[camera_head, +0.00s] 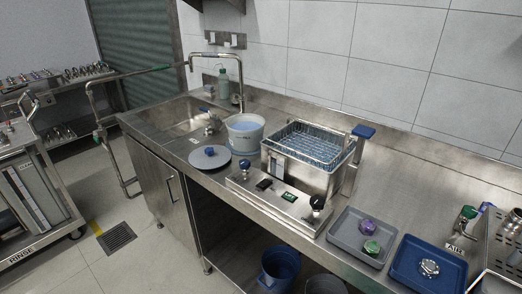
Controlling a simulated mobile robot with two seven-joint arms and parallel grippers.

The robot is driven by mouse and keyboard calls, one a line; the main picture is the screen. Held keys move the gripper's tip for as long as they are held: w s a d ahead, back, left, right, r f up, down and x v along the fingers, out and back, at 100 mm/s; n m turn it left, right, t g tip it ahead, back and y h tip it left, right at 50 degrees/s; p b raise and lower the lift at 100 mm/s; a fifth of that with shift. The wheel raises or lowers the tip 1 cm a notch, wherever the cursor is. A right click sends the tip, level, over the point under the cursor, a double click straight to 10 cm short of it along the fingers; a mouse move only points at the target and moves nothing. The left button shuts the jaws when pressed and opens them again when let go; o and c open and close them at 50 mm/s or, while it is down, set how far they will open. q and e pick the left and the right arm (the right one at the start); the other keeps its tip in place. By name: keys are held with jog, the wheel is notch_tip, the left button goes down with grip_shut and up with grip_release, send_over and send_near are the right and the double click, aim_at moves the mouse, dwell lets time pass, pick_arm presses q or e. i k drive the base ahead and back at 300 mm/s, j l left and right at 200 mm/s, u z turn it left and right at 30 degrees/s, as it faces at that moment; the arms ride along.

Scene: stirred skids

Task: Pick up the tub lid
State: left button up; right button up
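The tub lid (200,163) is a round, flat grey disc with a blue knob (210,151) on top. It lies on the steel counter at the front edge of the sink, left of the tub. A pale round tub (234,142) stands to the right of the lid, open at the top with light blue liquid inside. Neither of my grippers shows in the head view.
A sink (180,118) with a tall tap (239,68) lies behind the lid. A steel bath with a blue basket (310,143) and a control panel (275,203) stands right of the tub. Grey (345,240) and blue (412,275) trays lie farther right.

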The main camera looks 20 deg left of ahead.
aim_at(210, 156)
jog(key=i+j+z, duration=0.15)
jog(key=j+z, duration=0.2)
jog(key=j, duration=0.3)
jog(key=i+j+z, duration=0.1)
jog(key=j+z, duration=0.25)
jog(key=j, duration=0.3)
jog(key=j+z, duration=0.35)
jog(key=j, duration=0.3)
